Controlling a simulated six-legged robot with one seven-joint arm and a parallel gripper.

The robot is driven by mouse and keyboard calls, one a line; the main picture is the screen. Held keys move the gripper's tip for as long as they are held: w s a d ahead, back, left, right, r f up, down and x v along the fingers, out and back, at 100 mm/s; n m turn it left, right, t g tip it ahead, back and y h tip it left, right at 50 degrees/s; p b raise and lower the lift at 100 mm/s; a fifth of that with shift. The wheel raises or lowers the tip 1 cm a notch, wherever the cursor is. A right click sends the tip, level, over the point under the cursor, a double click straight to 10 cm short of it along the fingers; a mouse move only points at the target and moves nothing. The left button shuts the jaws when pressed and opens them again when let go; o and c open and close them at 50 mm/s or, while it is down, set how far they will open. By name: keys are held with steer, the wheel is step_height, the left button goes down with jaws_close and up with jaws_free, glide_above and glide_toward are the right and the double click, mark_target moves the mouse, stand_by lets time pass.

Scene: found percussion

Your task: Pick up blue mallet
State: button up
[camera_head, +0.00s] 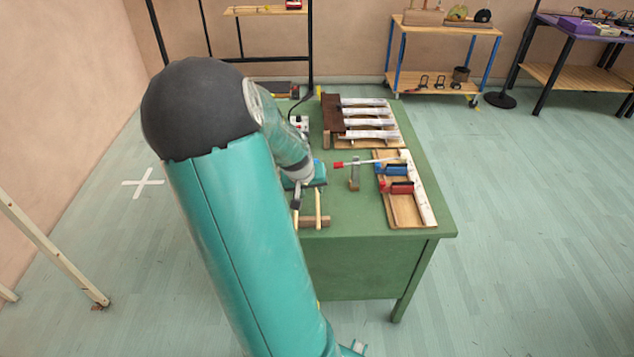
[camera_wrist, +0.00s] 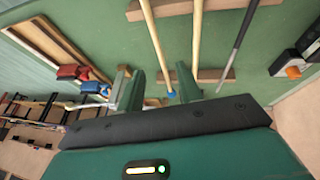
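In the wrist view a tan mallet handle with a blue end, the blue mallet (camera_wrist: 157,42), lies across wooden rest blocks. My gripper (camera_wrist: 160,68) is open above the table, one finger on each side of this handle in the picture. I see a gap on both sides; the height between fingers and handle cannot be told. In the head view my gripper (camera_head: 306,178) is over the green table, and a bit of blue shows by it. A second tan stick (camera_wrist: 197,40) and a dark, thin stick (camera_wrist: 238,45) lie to the right in the wrist view.
The green table (camera_head: 365,237) also holds a board with blue (camera_head: 393,170) and red (camera_head: 398,188) pieces, a red-tipped stick (camera_head: 352,163) and metal bars (camera_head: 368,124) on a wooden frame. A dark box with an orange part (camera_wrist: 290,68) is at the right in the wrist view.

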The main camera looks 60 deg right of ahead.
mark_target(317, 201)
steer(key=x, duration=0.8)
steer(key=shift+s+d+f, duration=0.1)
steer(key=shift+f, duration=0.2)
jaws_close()
